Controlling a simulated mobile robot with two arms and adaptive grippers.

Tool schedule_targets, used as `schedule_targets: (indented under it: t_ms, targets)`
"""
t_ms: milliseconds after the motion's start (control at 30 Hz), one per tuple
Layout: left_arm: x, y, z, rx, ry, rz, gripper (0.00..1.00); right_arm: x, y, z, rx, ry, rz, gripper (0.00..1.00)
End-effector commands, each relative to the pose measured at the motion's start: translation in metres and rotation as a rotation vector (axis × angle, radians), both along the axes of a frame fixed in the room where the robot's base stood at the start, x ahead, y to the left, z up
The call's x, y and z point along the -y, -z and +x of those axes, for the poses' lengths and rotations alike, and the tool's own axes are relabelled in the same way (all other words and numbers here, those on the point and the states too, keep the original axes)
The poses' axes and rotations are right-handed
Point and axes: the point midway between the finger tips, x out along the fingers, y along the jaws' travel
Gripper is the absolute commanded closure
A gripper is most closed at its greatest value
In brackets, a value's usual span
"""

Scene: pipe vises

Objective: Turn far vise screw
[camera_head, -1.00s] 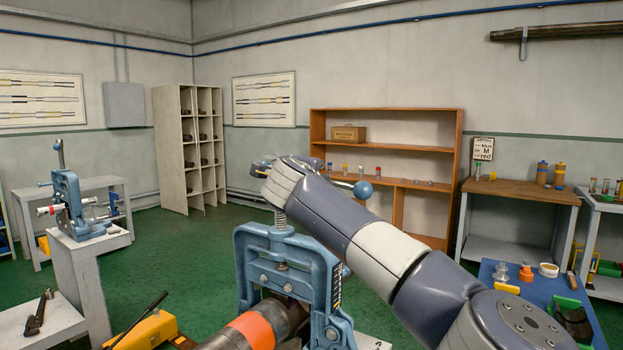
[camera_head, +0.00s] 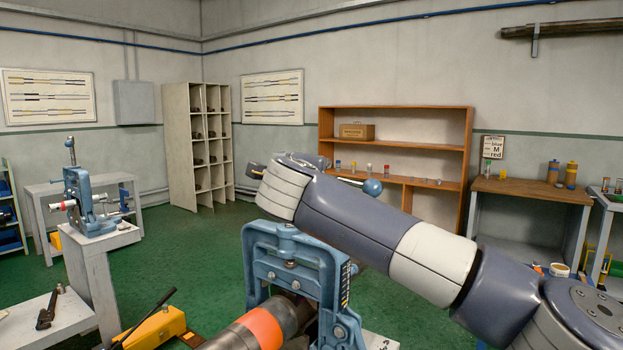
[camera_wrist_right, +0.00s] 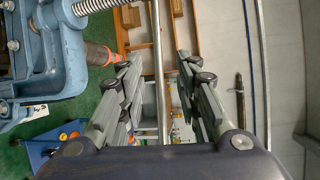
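A blue pipe vise (camera_head: 297,262) stands in the middle of the head view, clamping a dark pipe with an orange band (camera_head: 262,326). My right arm crosses above it and hides most of its screw. A handle bar with a blue ball end (camera_head: 372,187) shows behind the arm. A second blue vise (camera_head: 79,201) with its own upright screw stands farther away at left. In the right wrist view, my right gripper (camera_wrist_right: 157,62) has its fingers apart. A grey bar (camera_wrist_right: 158,75) shows between them; whether they touch it is unclear. A threaded screw (camera_wrist_right: 88,6) shows at upper left. My left gripper is not in view.
A yellow tool with a black lever (camera_head: 156,329) lies at lower left, near a low bench with a wrench (camera_head: 47,309). A brown shelf (camera_head: 396,111) and a wooden-topped table (camera_head: 530,190) stand at the back. Green floor is open between the two vises.

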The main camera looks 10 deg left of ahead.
Motion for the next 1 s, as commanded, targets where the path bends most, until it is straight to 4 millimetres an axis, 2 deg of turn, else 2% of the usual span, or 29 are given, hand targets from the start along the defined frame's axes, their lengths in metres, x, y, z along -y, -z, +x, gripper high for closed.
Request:
schedule_targets:
  t_ms: [100, 300, 500, 767, 867, 967, 1000]
  targets:
    - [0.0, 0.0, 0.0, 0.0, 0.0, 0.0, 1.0, 0.001, -0.003, -0.018, 0.001, -0.002, -0.001, 0.69]
    - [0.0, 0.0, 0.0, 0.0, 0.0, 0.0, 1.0, 0.002, -0.006, -0.041, 0.002, -0.003, 0.0, 0.69]
    - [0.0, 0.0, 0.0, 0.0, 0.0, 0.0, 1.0, 0.003, -0.007, -0.049, 0.001, -0.001, -0.001, 0.69]
    - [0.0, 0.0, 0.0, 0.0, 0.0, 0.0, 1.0, 0.003, -0.007, -0.049, 0.0, -0.002, 0.0, 0.69]
    - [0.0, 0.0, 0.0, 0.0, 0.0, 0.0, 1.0, -0.005, 0.005, -0.05, -0.031, -0.036, 0.014, 0.69]
    - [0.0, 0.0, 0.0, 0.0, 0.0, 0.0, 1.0, -0.032, 0.044, -0.058, -0.14, -0.162, 0.072, 0.69]
    - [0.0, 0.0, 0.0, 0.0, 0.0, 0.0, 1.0, -0.049, 0.065, -0.066, -0.204, -0.238, 0.114, 0.69]
